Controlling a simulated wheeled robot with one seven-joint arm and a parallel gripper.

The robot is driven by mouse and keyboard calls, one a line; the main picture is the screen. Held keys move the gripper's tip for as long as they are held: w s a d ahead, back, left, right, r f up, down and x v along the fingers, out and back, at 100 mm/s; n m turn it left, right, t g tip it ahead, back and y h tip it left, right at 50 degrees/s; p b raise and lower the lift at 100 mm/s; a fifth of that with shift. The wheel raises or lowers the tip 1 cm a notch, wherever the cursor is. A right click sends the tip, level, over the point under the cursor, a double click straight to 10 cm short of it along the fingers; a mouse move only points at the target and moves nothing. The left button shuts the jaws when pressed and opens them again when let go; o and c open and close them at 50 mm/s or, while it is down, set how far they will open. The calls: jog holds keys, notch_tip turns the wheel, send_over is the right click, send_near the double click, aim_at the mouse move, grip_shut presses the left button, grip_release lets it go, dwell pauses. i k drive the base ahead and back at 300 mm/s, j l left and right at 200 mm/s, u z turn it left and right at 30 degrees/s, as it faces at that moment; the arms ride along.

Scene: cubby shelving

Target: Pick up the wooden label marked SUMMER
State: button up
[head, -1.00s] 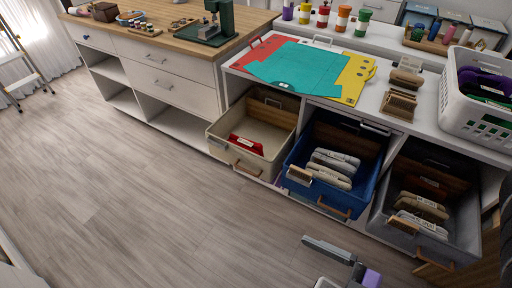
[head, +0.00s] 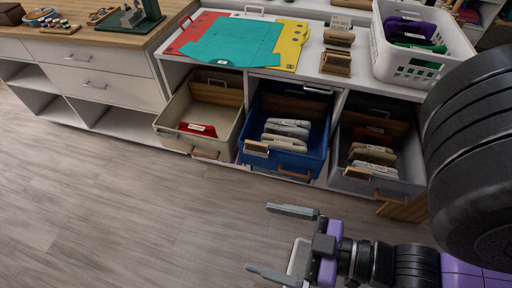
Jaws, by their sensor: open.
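Small wooden labels hang on the front rims of the bins: one on the blue bin (head: 256,149) and one on the grey bin (head: 357,173). The cream bin has a paler tag (head: 168,133) at its front left. Wooden card holders (head: 336,63) stand on the white counter. The writing is too small to read, so I cannot tell which label says SUMMER. My gripper (head: 262,240) is open and empty over the floor, in front of the bins and apart from them, its fingers pointing left.
The cream bin (head: 205,148), blue bin (head: 298,162) and grey bin (head: 385,186) are pulled out and hold folded items. A white basket (head: 408,70) and coloured sheets (head: 235,42) lie on the counter (head: 345,84). My arm blocks the right side. The floor at left is clear.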

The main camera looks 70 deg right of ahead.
aim_at(340, 61)
jog(key=k+l+z, duration=0.15)
jog(key=k+z, duration=0.15)
jog(key=k, duration=0.2)
jog(key=k+l+z, duration=0.25)
jog(key=k, duration=0.3)
jog(key=k+l+z, duration=0.3)
jog(key=k+l, duration=0.1)
jog(key=k, duration=0.05)
